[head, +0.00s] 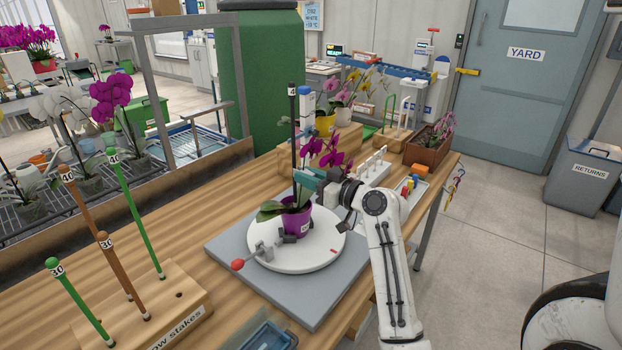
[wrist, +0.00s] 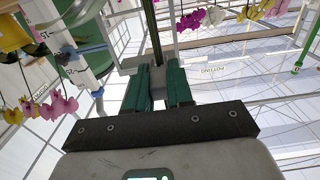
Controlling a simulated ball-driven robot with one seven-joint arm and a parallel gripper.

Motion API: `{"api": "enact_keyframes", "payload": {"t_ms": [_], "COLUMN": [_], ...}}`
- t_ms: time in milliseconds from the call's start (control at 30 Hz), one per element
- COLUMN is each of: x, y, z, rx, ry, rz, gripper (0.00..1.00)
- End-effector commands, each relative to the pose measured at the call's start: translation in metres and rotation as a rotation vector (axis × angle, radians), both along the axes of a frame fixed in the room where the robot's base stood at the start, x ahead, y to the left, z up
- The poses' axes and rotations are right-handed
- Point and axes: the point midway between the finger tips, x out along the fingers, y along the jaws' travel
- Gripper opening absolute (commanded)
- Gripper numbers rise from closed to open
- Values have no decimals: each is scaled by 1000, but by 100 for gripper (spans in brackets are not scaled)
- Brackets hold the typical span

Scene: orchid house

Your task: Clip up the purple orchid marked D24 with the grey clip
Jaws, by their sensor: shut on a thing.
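The purple orchid (head: 335,157) grows in a purple pot (head: 292,222) whose small label is too small to read. The pot stands on a white turntable (head: 325,252). A tall dark stake (head: 294,125) rises upright from the pot beside the flowers. My gripper (head: 308,180) is at the stake, above the pot, its teal fingers pointing left. In the wrist view its fingers (wrist: 158,90) are shut on a small grey piece, which looks like the grey clip (wrist: 158,84). The dark stake (wrist: 153,35) lies just beyond it. Whether clip and stake touch is unclear; the orchid's stem is mostly hidden.
The turntable sits on a grey base (head: 320,305), with a red-knobbed clamp (head: 238,265) at its front left. A tray of coloured clips (head: 413,187) and a rack of white pegs (head: 374,160) stand right. A wooden stake block (head: 185,308) fills the left front.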

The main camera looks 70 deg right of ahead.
Motion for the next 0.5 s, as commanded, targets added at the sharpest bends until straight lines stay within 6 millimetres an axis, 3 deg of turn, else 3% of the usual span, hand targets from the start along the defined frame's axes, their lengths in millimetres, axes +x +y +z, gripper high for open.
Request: {"api": "enact_keyframes", "payload": {"t_ms": [500], "x": [14], "y": [-3], "z": [0], "rx": [0], "ry": [0], "rz": [1], "gripper": [0]}}
